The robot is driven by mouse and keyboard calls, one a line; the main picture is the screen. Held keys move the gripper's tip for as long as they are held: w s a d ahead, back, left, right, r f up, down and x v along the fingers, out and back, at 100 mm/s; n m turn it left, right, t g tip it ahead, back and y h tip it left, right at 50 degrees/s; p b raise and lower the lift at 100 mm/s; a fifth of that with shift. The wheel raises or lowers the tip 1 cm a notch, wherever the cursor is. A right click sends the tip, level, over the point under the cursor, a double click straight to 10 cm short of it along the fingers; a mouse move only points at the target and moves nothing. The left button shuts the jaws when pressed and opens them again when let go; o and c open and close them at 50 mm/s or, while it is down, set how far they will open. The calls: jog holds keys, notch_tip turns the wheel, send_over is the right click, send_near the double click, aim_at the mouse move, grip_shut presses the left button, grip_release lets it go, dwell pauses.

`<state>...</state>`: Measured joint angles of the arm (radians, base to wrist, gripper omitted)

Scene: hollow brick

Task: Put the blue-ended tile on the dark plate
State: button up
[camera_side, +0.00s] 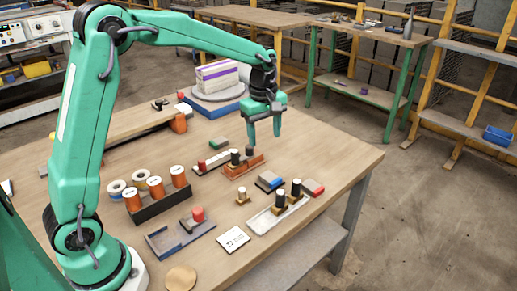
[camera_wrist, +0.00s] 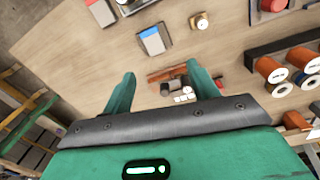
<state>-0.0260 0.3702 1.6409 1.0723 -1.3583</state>
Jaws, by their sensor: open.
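The blue-ended tile (camera_side: 269,182), grey with a blue end, lies flat on the table right of the hollow orange-red brick (camera_side: 243,167). It also shows in the wrist view (camera_wrist: 154,40), beyond my fingertips and apart from them. A dark, shallow plate (camera_side: 165,242) with a bluish edge lies near the table's front left; I take it as the dark plate. My gripper (camera_side: 264,138) points down above the brick and a black peg, its fingers apart with nothing held. In the wrist view my gripper (camera_wrist: 161,74) frames part of the brick.
Bare table lies at right.

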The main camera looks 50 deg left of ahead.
jog(key=s+r+m+t, duration=0.3)
jog(key=s+r+m, duration=0.55)
jog(key=s, duration=0.45)
jog(key=s+d+f+m+t, duration=0.1)
jog(key=s+m+t, duration=0.1)
jog(key=s+m, duration=0.5)
jog(key=s, duration=0.5)
jog(key=shift+s+d+f, duration=0.15)
jog(key=shift+s, duration=0.25)
